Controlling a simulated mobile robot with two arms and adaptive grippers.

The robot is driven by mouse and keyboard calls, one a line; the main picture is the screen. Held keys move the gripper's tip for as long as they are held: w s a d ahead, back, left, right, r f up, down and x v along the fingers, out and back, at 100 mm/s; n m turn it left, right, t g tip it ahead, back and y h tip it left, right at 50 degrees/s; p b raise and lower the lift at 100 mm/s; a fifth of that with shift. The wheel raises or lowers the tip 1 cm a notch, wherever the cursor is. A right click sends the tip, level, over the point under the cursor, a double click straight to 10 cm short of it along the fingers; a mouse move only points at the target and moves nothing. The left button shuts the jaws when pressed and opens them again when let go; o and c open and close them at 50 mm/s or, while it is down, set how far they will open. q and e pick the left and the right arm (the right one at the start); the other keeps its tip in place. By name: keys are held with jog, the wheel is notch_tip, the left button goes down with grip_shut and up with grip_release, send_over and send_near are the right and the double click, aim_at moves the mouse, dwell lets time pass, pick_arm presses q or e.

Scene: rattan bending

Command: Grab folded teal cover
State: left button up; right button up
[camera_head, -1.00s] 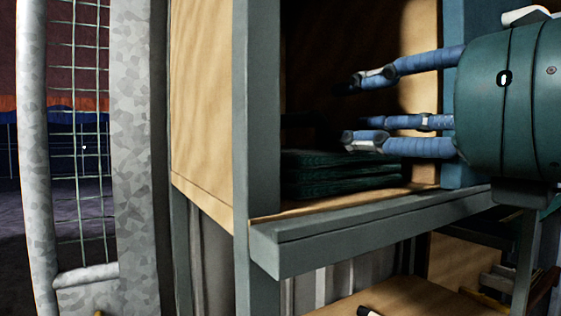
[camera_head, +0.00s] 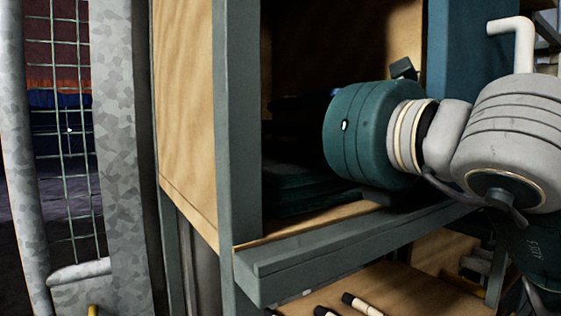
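The folded teal cover (camera_head: 300,190) lies as a dark, flat stack on the wooden shelf of the cabinet, in deep shadow. My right gripper (camera_head: 352,135) has its teal palm inside the shelf opening, above and to the right of the stack. Its fingers reach into the dark and are mostly hidden behind the palm. I cannot tell whether they touch the cover or how far they are closed. My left gripper is not in view.
The cabinet's grey front post (camera_head: 237,120) and front rail (camera_head: 350,250) frame the shelf opening closely. A lower shelf (camera_head: 400,290) holds dark rods with pale ends. A galvanised metal frame with mesh (camera_head: 120,150) stands at the left.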

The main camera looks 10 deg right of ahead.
jog(key=shift+s+d, duration=0.1)
jog(key=shift+s, duration=0.05)
grip_shut()
jog(key=shift+r, duration=0.1)
